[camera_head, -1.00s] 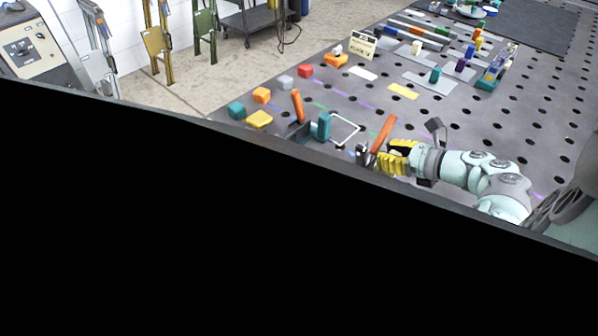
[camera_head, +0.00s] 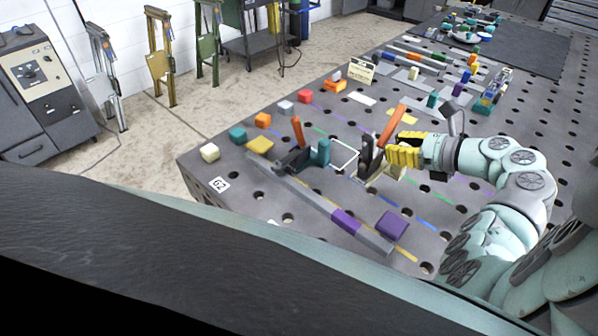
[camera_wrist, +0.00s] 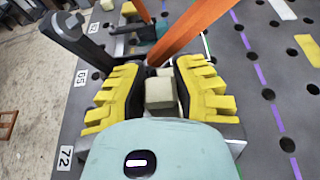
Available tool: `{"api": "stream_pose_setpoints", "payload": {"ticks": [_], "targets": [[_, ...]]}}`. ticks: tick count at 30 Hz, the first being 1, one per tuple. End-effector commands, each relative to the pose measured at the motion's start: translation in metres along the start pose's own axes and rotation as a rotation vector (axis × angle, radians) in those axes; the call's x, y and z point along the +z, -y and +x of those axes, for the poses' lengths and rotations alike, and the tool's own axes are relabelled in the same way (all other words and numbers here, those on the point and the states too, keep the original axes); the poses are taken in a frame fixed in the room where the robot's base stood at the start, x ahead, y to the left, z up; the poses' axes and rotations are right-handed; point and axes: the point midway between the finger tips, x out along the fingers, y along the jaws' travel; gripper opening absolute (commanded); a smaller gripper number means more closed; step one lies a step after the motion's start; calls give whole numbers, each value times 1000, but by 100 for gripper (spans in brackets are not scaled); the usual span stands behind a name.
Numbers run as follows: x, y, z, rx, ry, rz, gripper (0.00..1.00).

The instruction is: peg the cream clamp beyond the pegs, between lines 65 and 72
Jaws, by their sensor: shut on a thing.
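My gripper (camera_head: 399,148) has yellow ribbed fingers and points left over the near part of the table. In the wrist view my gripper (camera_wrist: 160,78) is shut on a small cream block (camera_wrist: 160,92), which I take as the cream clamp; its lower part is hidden. An orange bar (camera_wrist: 192,27) rises just beyond the block, and a dark lever (camera_wrist: 75,38) stands left of the fingers. The label 65 (camera_wrist: 81,77) and the label 72 (camera_wrist: 65,158) lie along the left table edge. I cannot make out the pegs.
Another orange-handled fixture (camera_head: 298,132) and a teal post (camera_head: 323,152) stand left of the gripper. A grey rail (camera_head: 310,196) and a purple block (camera_head: 392,225) lie nearer.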

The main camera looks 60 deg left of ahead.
Motion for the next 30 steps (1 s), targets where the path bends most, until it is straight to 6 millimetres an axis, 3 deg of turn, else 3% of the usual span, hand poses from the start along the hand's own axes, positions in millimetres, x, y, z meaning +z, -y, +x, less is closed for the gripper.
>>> {"api": "stream_pose_setpoints", "payload": {"ticks": [17,30], "targets": [[2,1,0,-3,9,-3,0],[-27,1,10,0,15,5,0]]}}
